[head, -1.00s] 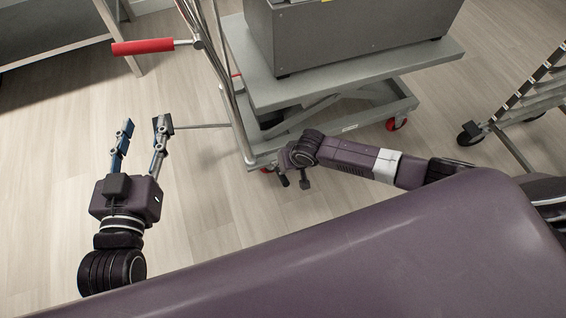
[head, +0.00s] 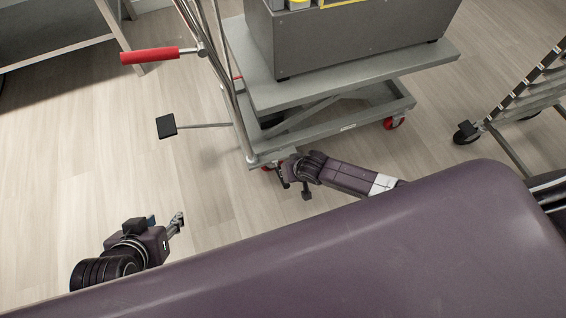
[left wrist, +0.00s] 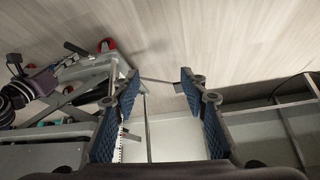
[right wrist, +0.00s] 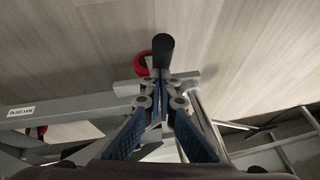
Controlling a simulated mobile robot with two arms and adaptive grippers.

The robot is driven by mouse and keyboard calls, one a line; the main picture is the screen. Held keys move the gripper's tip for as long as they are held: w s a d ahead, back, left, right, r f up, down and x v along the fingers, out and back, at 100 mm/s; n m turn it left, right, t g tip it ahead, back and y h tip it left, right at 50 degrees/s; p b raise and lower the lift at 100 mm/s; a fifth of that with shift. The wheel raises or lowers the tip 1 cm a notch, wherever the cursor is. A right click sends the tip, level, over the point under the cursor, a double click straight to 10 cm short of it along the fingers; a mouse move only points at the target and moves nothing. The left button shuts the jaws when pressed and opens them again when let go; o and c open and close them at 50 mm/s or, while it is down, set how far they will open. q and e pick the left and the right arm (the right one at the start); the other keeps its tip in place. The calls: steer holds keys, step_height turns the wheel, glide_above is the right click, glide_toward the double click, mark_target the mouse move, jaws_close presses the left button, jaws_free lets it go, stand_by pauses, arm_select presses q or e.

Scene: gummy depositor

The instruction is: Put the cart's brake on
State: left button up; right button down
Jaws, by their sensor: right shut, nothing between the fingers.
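The cart (head: 340,80) is a grey lift cart with red wheels. A short black grip (right wrist: 163,50), probably the brake lever, stands just past my right fingertips in the right wrist view, in front of a red wheel (right wrist: 141,64). I cannot tell if it touches them. My right gripper (right wrist: 162,82) is shut and empty by the cart's near lower corner; in the head view its fingers are mostly hidden. A dark lever (left wrist: 75,48) also shows near a red wheel in the left wrist view. My left gripper (head: 180,222) is open and empty, low over the floor.
A black foot pedal (head: 166,126) sticks out left from the cart on a thin rod. A red-gripped handle (head: 150,55) juts from the upright bars. A grey box machine (head: 350,45) stands on the platform. A wheeled rack (head: 510,105) is at right. The left floor is clear.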

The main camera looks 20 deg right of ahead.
steer(key=shift+s+f+t, duration=0.25)
steer(key=shift+t, duration=0.05)
steer(key=shift+s+f, duration=0.15)
steer(key=shift+f, duration=0.05)
steer(key=shift+s+f+t, duration=0.15)
steer(key=shift+f+t, duration=0.1)
steer(key=shift+t, duration=0.15)
steer(key=shift+s+f+t+b, duration=0.25)
steer(key=shift+f+t+b, duration=0.25)
steer(key=shift+b, duration=0.1)
steer(key=shift+s+f+t+b, duration=0.25)
steer(key=shift+f+t+b, duration=0.15)
steer(key=shift+f+b, duration=0.15)
steer(key=shift+s+f+t+b, duration=0.15)
steer(key=shift+f+t+b, duration=0.5)
steer(key=shift+b, duration=0.35)
arm_select(q)
steer(key=w+d+r+t+h, duration=0.1)
steer(key=w+d+r+t, duration=0.1)
steer(key=w+r+t, duration=0.3)
steer(key=w+d+r+t+h, duration=0.2)
steer(key=w+r+t, duration=0.4)
steer(key=r, duration=0.8)
steer(key=shift+w+d+m+h, duration=0.2)
steer(key=shift+d+m+h, duration=0.1)
steer(key=shift+d, duration=0.55)
arm_select(e)
steer(key=shift+s+d+f, duration=0.1)
steer(key=shift+f, duration=0.1)
